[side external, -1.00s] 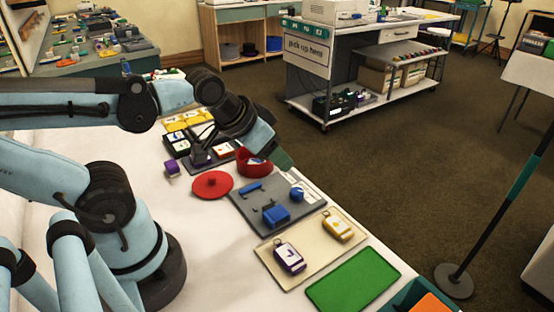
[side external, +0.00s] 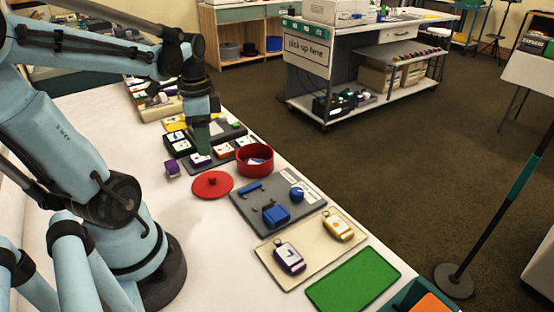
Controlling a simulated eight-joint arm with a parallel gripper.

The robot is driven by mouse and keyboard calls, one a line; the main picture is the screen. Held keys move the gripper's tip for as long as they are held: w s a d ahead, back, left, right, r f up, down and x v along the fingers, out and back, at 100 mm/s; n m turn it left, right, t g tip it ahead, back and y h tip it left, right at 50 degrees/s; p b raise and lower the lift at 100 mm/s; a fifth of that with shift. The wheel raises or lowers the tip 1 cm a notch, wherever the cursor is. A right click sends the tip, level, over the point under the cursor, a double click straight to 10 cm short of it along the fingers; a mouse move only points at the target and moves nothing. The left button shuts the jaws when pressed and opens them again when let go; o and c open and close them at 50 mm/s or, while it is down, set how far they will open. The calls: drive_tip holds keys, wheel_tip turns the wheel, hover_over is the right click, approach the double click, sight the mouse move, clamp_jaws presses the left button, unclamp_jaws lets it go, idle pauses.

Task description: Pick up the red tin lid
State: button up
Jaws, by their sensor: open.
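The red tin lid (side external: 212,185) is a flat red disc with a small raised knob. It lies on the white table, left of the grey board. The open red tin (side external: 254,160) stands just behind and right of it, with something pale and blue inside. My gripper (side external: 201,152) points down above the dark tray with white cards, behind the lid and apart from it. Its green-tipped end is seen edge-on, and nothing shows held in it.
A grey board (side external: 248,206) with blue pieces lies to the right, then a cream tray (side external: 266,250) with two tags and a green mat (side external: 352,281). The table in front of the lid is clear.

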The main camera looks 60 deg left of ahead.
hover_over(211, 176)
drive_tip(key=shift+s+d+f, duration=0.1)
drive_tip(key=shift+d+f, duration=0.05)
drive_tip(key=shift+f, duration=0.85)
drive_tip(key=shift+s+d+f, duration=0.1)
drive_tip(key=shift+d+f, duration=0.05)
drive_tip(key=shift+f, duration=0.8)
drive_tip(key=shift+d+f, duration=0.15)
drive_tip(key=shift+f, duration=0.85)
drive_tip(key=shift+w+a+f, duration=0.1)
drive_tip(key=shift+a+f, duration=0.05)
drive_tip(key=shift+f, duration=0.55)
drive_tip(key=shift+w+a+f, duration=0.1)
drive_tip(key=shift+a+f, duration=0.05)
drive_tip(key=shift+f, duration=1.7)
clamp_jaws()
